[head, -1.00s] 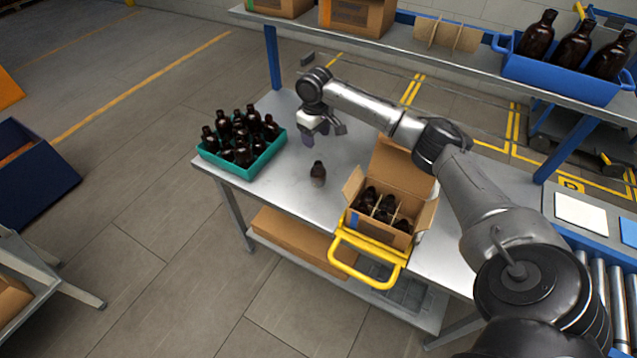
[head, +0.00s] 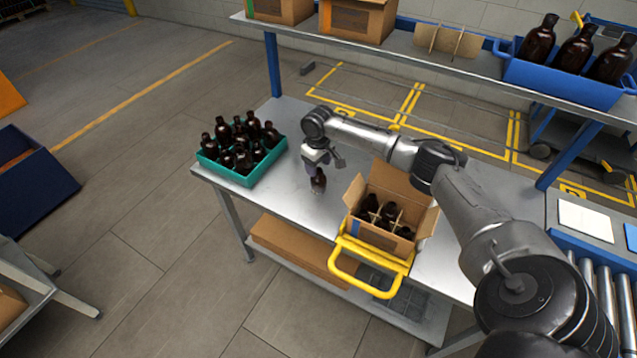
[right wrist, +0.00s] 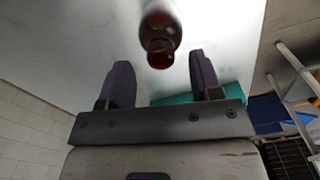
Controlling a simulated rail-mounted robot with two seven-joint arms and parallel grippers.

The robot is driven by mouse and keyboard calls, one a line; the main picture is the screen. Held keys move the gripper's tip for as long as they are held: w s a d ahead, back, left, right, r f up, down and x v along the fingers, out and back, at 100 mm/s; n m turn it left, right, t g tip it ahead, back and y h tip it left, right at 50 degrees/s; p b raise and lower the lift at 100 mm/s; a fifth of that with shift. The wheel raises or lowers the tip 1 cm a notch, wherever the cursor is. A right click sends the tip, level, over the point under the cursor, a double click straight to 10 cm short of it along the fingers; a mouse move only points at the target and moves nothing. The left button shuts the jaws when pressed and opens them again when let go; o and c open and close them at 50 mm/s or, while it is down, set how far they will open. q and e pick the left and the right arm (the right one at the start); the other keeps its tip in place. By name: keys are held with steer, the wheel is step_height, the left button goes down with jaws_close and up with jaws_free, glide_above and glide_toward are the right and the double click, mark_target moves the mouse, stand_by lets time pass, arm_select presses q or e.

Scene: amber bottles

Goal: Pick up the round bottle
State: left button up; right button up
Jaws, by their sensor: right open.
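The round bottle (head: 319,184) is a small dark amber bottle standing upright and alone on the metal table. My right gripper (head: 314,167) is open and is right by the bottle's top in the head view. In the right wrist view the bottle (right wrist: 161,30) shows its open mouth and shoulder, just past the gap between the two fingers (right wrist: 162,80). The fingers are apart with nothing between them. The gripper hides part of the bottle's neck in the head view. My left gripper is not in view.
A teal crate (head: 207,160) of several amber bottles stands left on the table (head: 310,220). An open cardboard box (head: 385,236) with dividers and bottles stands right, by a yellow handle (head: 365,290). Above is a shelf with a blue bin (head: 560,82).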

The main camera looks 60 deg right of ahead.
mark_target(318, 180)
steer(key=shift+f, duration=1.45)
steer(key=shift+c, duration=0.3)
jaws_close()
